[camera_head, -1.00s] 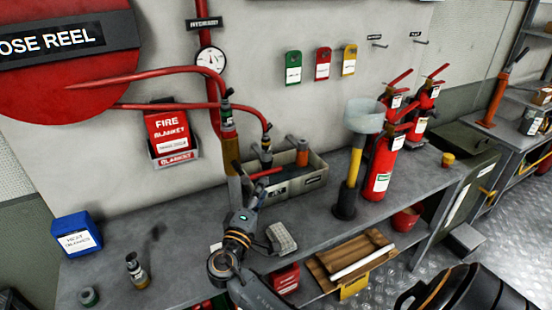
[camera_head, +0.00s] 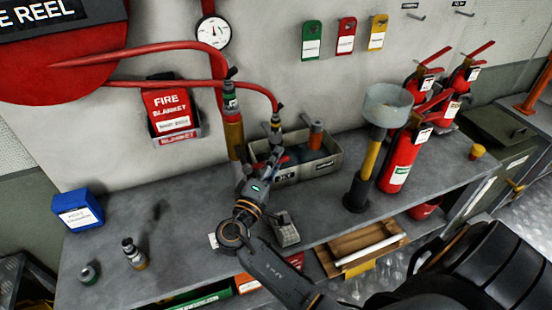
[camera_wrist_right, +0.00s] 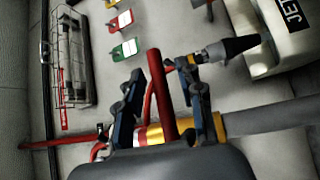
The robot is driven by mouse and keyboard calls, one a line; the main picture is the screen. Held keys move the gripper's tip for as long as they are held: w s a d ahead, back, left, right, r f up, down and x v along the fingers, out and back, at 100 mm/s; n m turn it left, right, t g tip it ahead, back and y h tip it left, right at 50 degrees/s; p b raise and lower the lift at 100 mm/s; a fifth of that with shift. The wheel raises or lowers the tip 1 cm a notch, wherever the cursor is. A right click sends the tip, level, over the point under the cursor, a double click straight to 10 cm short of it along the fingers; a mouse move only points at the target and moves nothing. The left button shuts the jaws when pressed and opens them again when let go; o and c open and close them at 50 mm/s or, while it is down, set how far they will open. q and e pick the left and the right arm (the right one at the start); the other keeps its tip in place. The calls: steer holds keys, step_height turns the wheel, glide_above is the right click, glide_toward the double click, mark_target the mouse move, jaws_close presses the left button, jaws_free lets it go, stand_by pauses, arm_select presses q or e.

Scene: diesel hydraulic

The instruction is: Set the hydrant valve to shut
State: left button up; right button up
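The hydrant valve sits on the vertical standpipe on the wall, with a brass section (camera_head: 233,138) below a green-banded hose coupling. In the right wrist view its red lever (camera_wrist_right: 160,95) sticks out across the pipe, beside a yellow collar (camera_wrist_right: 150,134). My right gripper (camera_head: 262,163) is at the valve, over the bench. In the right wrist view, its two dark fingers (camera_wrist_right: 166,92) stand apart on either side of the lever, with gaps visible. The gripper largely hides the lever in the head view. My left gripper is not in view.
A grey tray (camera_head: 325,166) and a hose nozzle (camera_head: 275,125) are close to the gripper's right. A yellow-and-black tool (camera_head: 368,165) and extinguishers (camera_head: 403,160) stand farther right. A blue box (camera_head: 78,212) and small fittings are left. The bench's left middle is clear.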

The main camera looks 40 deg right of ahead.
mark_target(265, 163)
jaws_close()
